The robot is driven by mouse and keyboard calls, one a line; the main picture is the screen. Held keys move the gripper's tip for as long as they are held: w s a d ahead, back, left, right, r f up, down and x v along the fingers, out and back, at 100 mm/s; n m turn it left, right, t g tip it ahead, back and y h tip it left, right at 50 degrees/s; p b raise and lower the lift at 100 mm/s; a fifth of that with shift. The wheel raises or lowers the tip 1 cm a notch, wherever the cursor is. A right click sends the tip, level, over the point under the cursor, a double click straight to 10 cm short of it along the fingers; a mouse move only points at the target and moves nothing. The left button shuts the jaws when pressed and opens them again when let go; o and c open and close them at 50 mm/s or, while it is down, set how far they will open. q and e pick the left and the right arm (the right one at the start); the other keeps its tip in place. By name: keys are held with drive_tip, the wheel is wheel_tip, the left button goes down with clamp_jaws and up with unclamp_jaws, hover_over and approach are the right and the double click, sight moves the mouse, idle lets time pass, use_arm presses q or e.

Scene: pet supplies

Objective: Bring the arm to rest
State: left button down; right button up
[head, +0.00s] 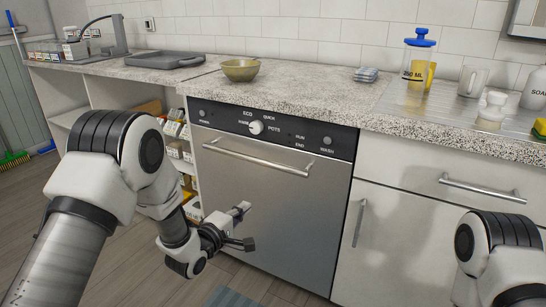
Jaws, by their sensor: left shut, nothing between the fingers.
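My left arm (120,155) comes in from the left and bends down in front of the dishwasher (270,190). My left gripper (244,226) is shut and empty, low in front of the lower left part of the dishwasher's door. It is hard to tell whether it touches the door. Part of my right arm (495,250) shows at the lower right. My right gripper is out of the picture.
The dishwasher door is closed, with a bar handle (255,157). The counter (300,95) above bears a bowl (240,69), a grey tray (165,59), a blue-lidded jug (417,60), a mug (472,80) and bottles. Open shelves (70,118) stand at left.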

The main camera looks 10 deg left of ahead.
use_arm(q)
drive_tip(key=s+a+f+g+y, duration=0.2)
drive_tip(key=s+f+g, duration=0.2)
drive_tip(key=s+f, duration=0.65)
drive_tip(key=s+a+f+g+y, duration=0.1)
drive_tip(key=s+a+f+g, duration=0.15)
drive_tip(key=s+f, duration=0.8)
drive_tip(key=s+a+f+m+g+y, duration=0.1)
drive_tip(key=s+f+m+g+y, duration=0.1)
drive_tip(key=s+f+m+g, duration=0.6)
drive_tip(key=s+a+r+m+g, duration=0.15)
drive_tip(key=s+m, duration=0.35)
drive_tip(key=s, duration=0.8)
wheel_tip(320, 180, up, 26)
drive_tip(key=m+p, duration=0.1)
drive_tip(key=p, duration=2.5)
drive_tip(key=shift+y, duration=0.3)
